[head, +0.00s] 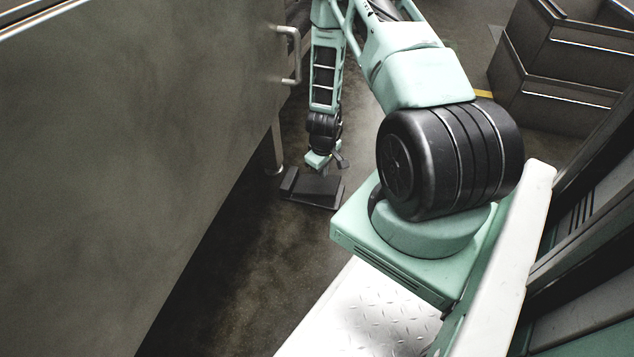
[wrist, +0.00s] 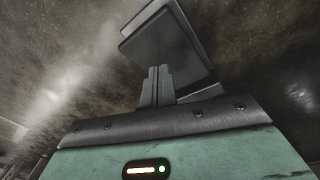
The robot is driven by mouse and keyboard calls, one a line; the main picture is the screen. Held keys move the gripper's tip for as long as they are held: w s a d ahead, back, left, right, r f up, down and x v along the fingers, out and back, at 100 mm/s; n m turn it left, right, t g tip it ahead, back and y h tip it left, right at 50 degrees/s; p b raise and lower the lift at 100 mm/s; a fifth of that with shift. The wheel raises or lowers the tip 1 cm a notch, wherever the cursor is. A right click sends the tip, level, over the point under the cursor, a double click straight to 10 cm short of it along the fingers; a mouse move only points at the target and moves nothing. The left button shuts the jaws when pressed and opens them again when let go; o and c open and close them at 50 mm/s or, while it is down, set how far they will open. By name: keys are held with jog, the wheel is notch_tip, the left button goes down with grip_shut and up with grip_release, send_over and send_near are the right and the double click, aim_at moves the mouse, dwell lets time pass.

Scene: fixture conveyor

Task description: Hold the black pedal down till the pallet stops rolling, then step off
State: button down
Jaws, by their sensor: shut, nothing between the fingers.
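The black pedal (head: 314,192) sits on the floor beside the foot of the large grey panel. It also shows in the wrist view (wrist: 178,42) as a dark flat plate just beyond my fingertips. My gripper (head: 324,175) points down at the pedal. In the wrist view my gripper (wrist: 158,70) has its two fingers together with nothing between them, and they overlap the pedal's near edge. I cannot tell whether the tips touch the pedal or sit slightly above it. The pallet is not in view.
The large grey panel (head: 140,130) with a handle (head: 292,55) fills the left side, close to my arm. Grey bins (head: 565,70) stand at the far right, near a yellow floor line (head: 484,93). The floor (head: 255,265) in front of the pedal is clear.

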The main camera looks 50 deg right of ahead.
aim_at(328, 185)
jog(key=shift+f, duration=0.1)
jog(key=shift+s+d+f+b, duration=0.1)
jog(key=shift+s+f+b, duration=0.15)
jog(key=shift+f+b, duration=0.55)
jog(key=shift+s+d+f+b, duration=0.1)
jog(key=shift+s+f+b, duration=0.25)
jog(key=shift+f, duration=0.8)
jog(key=shift+s+d+f+b, duration=0.1)
jog(key=shift+s+f+b, duration=0.05)
jog(key=shift+f+b, duration=0.65)
jog(key=shift+f, duration=0.2)
jog(key=shift+r, duration=0.1)
dwell(4.2)
jog(key=r+p, duration=0.2)
jog(key=w+r+p, duration=0.1)
jog(key=r, duration=0.1)
jog(key=r+p, duration=0.1)
jog(key=p, duration=0.1)
jog(key=shift+w+a+r+p, duration=0.2)
jog(key=shift+a+r+p, duration=0.1)
jog(key=shift+r+p, duration=0.1)
